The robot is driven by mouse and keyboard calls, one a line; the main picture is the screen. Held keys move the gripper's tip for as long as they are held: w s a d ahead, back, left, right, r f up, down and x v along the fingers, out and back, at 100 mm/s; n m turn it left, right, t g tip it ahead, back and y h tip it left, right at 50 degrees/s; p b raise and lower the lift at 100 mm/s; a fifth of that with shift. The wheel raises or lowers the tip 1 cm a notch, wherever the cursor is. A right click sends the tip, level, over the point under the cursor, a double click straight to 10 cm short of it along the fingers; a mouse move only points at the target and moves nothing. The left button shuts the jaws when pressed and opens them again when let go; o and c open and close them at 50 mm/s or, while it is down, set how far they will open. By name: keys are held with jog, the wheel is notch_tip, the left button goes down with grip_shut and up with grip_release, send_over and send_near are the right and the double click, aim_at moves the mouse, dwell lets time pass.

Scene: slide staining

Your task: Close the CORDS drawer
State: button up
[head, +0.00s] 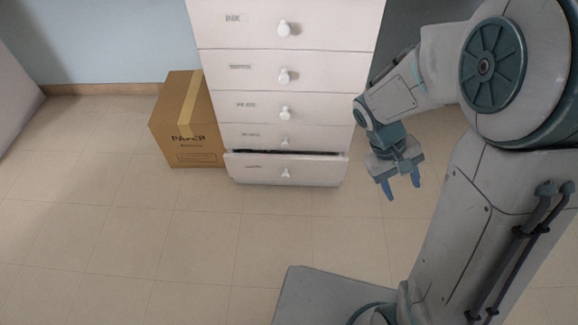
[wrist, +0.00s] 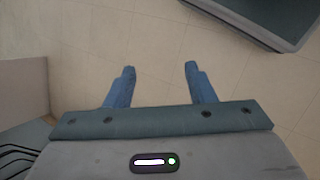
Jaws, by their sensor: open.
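A white chest of drawers (head: 328,78) stands against the wall in the head view. Its bottom drawer (head: 310,172) is pulled out a little, with a dark gap along its top edge and a white knob (head: 285,174) on its front. The label on that drawer is too small to read, so I cannot tell whether it says CORDS. The drawers above it look shut. My gripper (head: 402,194) is open and empty, to the right of the chest and apart from it. In the wrist view my gripper (wrist: 159,72) points at bare floor, with its two blue fingers spread.
A cardboard box marked PAPER (head: 190,125) stands on the floor close to the left side of the chest. The tiled floor (head: 150,240) in front of the chest is clear. A pale panel shows at the left edge of the wrist view (wrist: 22,90).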

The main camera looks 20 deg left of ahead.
jog(key=w+a+f+n+t+h, duration=0.4)
jog(key=w+a+f+n+h, duration=0.25)
jog(key=f, duration=0.35)
jog(key=n+t+y+b, duration=0.2)
jog(key=n+t+y, duration=1.35)
jog(key=n, duration=0.85)
send_near(285, 178)
jog(key=shift+g, duration=0.25)
jog(key=shift+w+a+r+b, duration=0.1)
jog(key=shift+w+a+b, duration=0.15)
jog(key=shift+w+b, duration=0.95)
jog(key=shift+w+a+b, duration=0.25)
jog(key=shift+w+b, duration=0.2)
jog(key=shift+w, duration=1.45)
jog(key=shift+w+a+b, duration=0.25)
jog(key=shift+w+b, duration=0.6)
jog(key=shift+w, duration=0.65)
grip_shut()
